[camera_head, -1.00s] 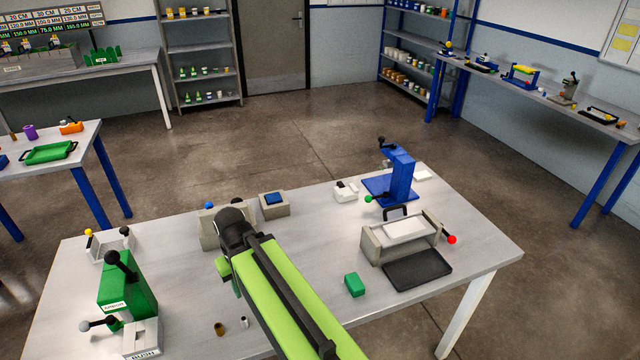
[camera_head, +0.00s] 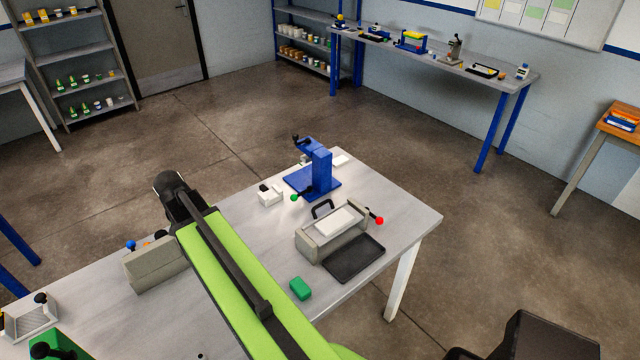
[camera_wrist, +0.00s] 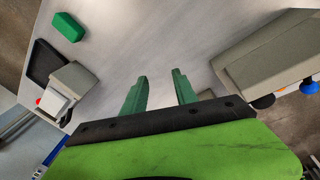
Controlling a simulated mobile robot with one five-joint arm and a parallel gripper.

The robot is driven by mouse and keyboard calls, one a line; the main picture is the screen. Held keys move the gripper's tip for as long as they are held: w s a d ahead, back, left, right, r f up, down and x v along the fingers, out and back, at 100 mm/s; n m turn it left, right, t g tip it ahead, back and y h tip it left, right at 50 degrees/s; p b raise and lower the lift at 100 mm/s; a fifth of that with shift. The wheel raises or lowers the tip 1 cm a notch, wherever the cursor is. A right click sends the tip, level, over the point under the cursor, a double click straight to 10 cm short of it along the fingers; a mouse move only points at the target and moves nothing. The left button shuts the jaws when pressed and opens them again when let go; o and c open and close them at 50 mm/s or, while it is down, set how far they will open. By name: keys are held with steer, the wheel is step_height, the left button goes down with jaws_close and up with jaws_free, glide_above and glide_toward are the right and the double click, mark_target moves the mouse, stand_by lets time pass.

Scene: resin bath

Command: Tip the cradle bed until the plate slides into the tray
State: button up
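The cradle bed is a pale grey cradle (camera_head: 312,248) on the right part of the table in the head view. A white plate (camera_head: 335,221) lies on top of it. A dark flat tray (camera_head: 355,259) lies in front of the cradle. A red-knobbed lever (camera_head: 378,220) sticks out at its right side. The cradle (camera_wrist: 76,80), plate (camera_wrist: 52,105) and tray (camera_wrist: 44,62) also show at the left of the wrist view. My gripper (camera_wrist: 160,76) is open and empty, with bare table between its green fingers, well apart from the cradle. Its fingers are hidden in the head view.
A green block (camera_head: 300,288) lies near the tray. A blue press-like stand (camera_head: 318,175) and a small white box (camera_head: 270,196) are behind the cradle. A grey block (camera_head: 152,267) stands left of my arm. Bare table lies between my arm and the cradle.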

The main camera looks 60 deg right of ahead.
steer(key=s+d+r+m+g+h+p, duration=0.1)
steer(key=s+d+r+m+p, duration=0.3)
steer(key=d, duration=0.6)
steer(key=s+d+r+m+p, duration=0.1)
steer(key=d+r+m, duration=0.35)
steer(key=d, duration=0.55)
steer(key=m+g+p, duration=0.2)
steer(key=m, duration=0.2)
glide_toward(323, 203)
steer(key=shift+h, duration=0.3)
steer(key=b+x, duration=0.7)
steer(key=b, duration=0.8)
steer(key=shift+a+f, duration=0.15)
steer(key=shift+f, duration=0.05)
steer(key=shift+s+f+b, duration=0.1)
steer(key=shift+f+b, duration=0.15)
steer(key=shift+b, duration=0.1)
jaws_close()
